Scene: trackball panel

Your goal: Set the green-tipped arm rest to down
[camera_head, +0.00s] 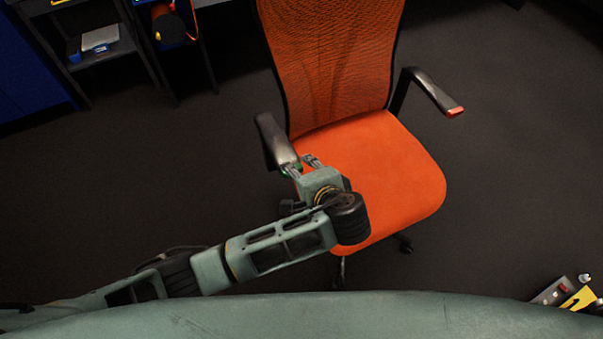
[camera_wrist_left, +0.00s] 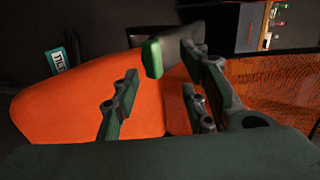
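The office chair has an orange seat (camera_head: 385,175) and two dark arm rests. The green-tipped arm rest (camera_head: 274,138) is on the chair's left side in the head view; its green tip is mostly covered by my gripper. In the left wrist view the green tip (camera_wrist_left: 153,58) shows clearly, beyond the fingers and across the gap between them. My left gripper (camera_head: 302,163) is at the front end of this arm rest, fingers spread and empty. It also shows in the left wrist view (camera_wrist_left: 160,90). Contact with the arm rest cannot be told. My right gripper is not in view.
The other arm rest (camera_head: 430,92) has a red tip and stands on the seat's far side. The orange mesh backrest (camera_head: 330,60) rises behind the seat. A dark shelf (camera_head: 110,50) stands at the upper left.

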